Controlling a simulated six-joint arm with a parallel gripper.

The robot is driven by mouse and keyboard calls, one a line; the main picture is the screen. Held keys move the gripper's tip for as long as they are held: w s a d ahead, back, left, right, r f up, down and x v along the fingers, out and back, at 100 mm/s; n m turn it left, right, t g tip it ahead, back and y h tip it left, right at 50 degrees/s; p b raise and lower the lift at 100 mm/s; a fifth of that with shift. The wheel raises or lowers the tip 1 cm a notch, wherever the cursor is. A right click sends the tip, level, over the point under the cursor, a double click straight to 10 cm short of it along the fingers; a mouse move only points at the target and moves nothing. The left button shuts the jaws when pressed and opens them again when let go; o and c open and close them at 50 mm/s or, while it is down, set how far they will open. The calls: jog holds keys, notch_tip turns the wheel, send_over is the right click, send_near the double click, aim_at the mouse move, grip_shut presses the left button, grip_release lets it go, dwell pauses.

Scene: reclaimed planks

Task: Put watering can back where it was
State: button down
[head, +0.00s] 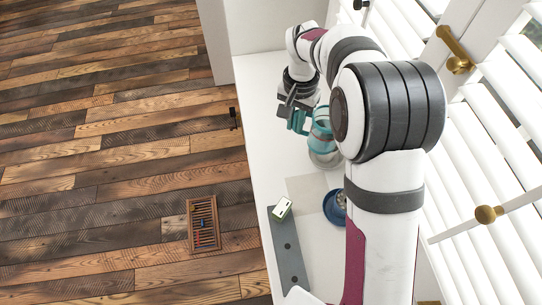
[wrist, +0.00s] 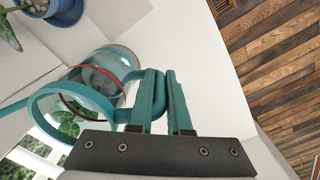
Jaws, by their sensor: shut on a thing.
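The watering can (head: 322,137) is clear with teal rims and a teal handle. It stands out in the head view near the far part of the white counter, partly hidden by my arm. In the wrist view the watering can (wrist: 98,88) shows a red band and a thin teal spout at left. My gripper (wrist: 162,80) is shut on its teal handle. In the head view my gripper (head: 298,121) is at the can's left side. I cannot tell whether the can's base touches the counter.
A blue pot (head: 335,207) with a plant stands nearer on the counter, partly behind my arm. White shutters (head: 490,150) line the right. The wooden floor lies left.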

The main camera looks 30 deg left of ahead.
jog(key=s+d+r+n, duration=0.1)
jog(key=s+d+n, duration=0.55)
jog(key=n, duration=0.85)
jog(key=shift+n, duration=0.3)
jog(key=s+a+f, duration=0.1)
jog(key=a+f, duration=0.1)
jog(key=a, duration=0.1)
jog(key=s+a+f, duration=0.2)
jog(key=a, duration=0.2)
jog(key=s+a+f, duration=0.1)
jog(key=a+f, duration=0.1)
jog(key=a, duration=0.2)
jog(key=shift+s+f, duration=0.35)
jog(key=shift+s, duration=0.05)
notch_tip(320, 180, down, 4)
jog(key=shift+s+a+r, duration=0.1)
jog(key=shift+a, duration=0.05)
jog(key=shift+f, duration=0.2)
jog(key=c, duration=0.9)
grip_release()
jog(key=shift+f, duration=0.15)
jog(key=shift+o, duration=0.2)
